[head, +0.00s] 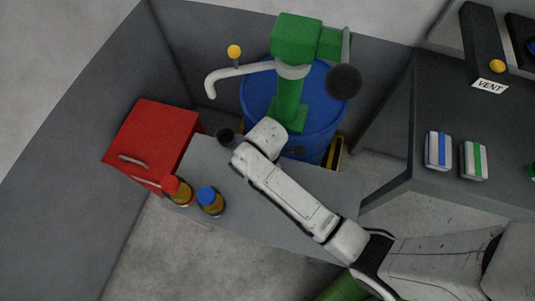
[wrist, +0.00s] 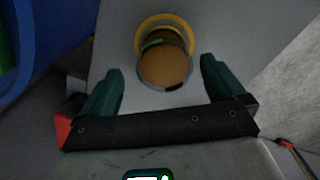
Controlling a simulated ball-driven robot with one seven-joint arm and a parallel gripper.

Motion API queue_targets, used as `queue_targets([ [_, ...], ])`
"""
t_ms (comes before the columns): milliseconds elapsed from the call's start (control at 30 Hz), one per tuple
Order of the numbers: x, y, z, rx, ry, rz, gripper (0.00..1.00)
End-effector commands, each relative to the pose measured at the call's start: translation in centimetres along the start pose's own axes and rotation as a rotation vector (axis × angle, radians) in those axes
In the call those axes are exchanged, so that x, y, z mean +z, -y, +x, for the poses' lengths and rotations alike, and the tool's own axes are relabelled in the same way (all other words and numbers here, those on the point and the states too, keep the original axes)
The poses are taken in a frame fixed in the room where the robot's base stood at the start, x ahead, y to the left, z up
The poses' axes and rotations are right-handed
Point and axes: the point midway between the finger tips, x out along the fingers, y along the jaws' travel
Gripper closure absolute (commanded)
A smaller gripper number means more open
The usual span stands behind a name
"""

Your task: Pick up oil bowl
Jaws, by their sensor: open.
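A round vessel with brown contents, which looks like the oil bowl (wrist: 165,66), stands on the grey table in the wrist view. A yellow ring (wrist: 164,18) shows around its far side. My gripper (wrist: 160,66) is open, with one dark green finger on each side of the bowl in the picture. Gaps show between the fingers and the bowl; I cannot tell how far above it they are.
Bottles with a red lid (head: 178,190) and a blue lid (head: 210,201) stand on the grey table (head: 285,220). A red cabinet (head: 150,135) is at left. A blue barrel (head: 258,95) with a green pump (head: 292,100) stands behind. A dark bench (head: 400,165) is at right.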

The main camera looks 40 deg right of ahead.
Motion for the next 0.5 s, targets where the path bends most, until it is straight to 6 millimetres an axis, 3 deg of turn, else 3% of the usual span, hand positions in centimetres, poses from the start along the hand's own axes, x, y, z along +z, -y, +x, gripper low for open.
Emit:
queue_targets([
  [300,0.1,0.5,4.0,-0.003,0.002,0.001,0.03],
  [500,0.1,0.5,5.2,0.0,0.0,0.001,0.03],
])
